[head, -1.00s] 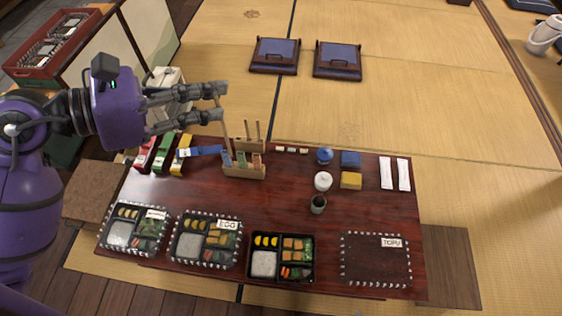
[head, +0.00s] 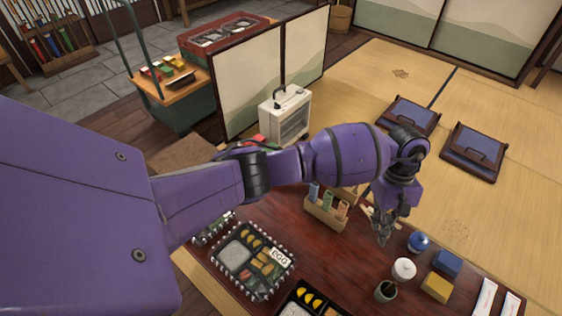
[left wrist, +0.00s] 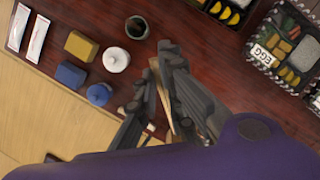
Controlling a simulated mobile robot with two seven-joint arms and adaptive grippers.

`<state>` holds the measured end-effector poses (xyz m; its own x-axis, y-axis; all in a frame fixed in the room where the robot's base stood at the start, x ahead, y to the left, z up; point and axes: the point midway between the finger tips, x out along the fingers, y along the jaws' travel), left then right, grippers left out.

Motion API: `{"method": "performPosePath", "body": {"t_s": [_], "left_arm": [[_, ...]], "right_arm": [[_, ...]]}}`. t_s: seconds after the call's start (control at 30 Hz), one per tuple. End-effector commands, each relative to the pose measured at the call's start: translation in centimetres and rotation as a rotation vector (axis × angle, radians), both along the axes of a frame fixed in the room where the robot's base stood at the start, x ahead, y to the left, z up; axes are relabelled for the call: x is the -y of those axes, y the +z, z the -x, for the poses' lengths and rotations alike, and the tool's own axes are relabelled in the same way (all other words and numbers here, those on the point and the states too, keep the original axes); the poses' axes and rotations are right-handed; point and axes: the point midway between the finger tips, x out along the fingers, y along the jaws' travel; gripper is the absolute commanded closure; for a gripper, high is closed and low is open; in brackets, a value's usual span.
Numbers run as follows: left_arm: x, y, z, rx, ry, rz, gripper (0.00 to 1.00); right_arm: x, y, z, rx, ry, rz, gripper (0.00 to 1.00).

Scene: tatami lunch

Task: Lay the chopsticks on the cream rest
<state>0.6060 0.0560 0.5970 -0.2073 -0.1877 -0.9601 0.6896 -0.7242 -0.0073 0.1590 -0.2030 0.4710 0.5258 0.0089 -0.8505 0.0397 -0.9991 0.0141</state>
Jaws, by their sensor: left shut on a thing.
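My left gripper (head: 382,236) points down over the dark red table, between the wooden holder and the blue-lidded pot. In the left wrist view, its fingers (left wrist: 152,78) are closed around tan chopsticks (left wrist: 160,88), which lie slanted between them. In the head view the chopsticks are mostly hidden by the fingers. The cream rest cannot be made out clearly; a small pale piece (left wrist: 151,127) on the table beside the fingers in the left wrist view may be one of the rests. My right gripper is not in view.
The wooden holder (head: 325,217) with coloured packets stands left of the gripper. The blue-lidded pot (head: 418,242), white pot (head: 403,269), dark cup (head: 386,291), blue block (head: 447,262) and yellow block (head: 436,287) stand to the right. The EGG bento (head: 238,284) is at the front.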

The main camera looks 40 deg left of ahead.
Motion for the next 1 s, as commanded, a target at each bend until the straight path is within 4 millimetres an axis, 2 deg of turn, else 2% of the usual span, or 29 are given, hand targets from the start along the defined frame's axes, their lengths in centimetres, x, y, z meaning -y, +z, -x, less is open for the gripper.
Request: {"method": "performPosePath", "body": {"t_s": [0.03,0.1,0.2,0.3,0.5,0.77,1.0], "left_arm": [[-0.3,-2.6,-0.5,0.038,-0.106,-0.039,1.0],[-1.2,-5.6,-1.3,0.104,-0.263,-0.082,1.0],[-3.2,-9.2,-2.6,0.196,-0.46,-0.12,1.0],[-5.1,-11.5,-3.7,0.27,-0.608,-0.134,1.0],[-7.5,-13.3,-5.3,0.351,-0.757,-0.134,1.0],[-7.7,-13.9,-5.5,0.362,-0.779,-0.131,1.0],[-7.7,-15.4,-5.5,0.361,-0.776,-0.129,1.0]], "right_arm": [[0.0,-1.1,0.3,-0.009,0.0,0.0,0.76],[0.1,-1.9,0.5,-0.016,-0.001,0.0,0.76],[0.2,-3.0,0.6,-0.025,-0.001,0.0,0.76],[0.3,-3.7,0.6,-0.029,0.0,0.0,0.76],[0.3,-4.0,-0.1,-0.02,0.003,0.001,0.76],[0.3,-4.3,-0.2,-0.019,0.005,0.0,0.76],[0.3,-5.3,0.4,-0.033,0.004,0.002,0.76]]}}
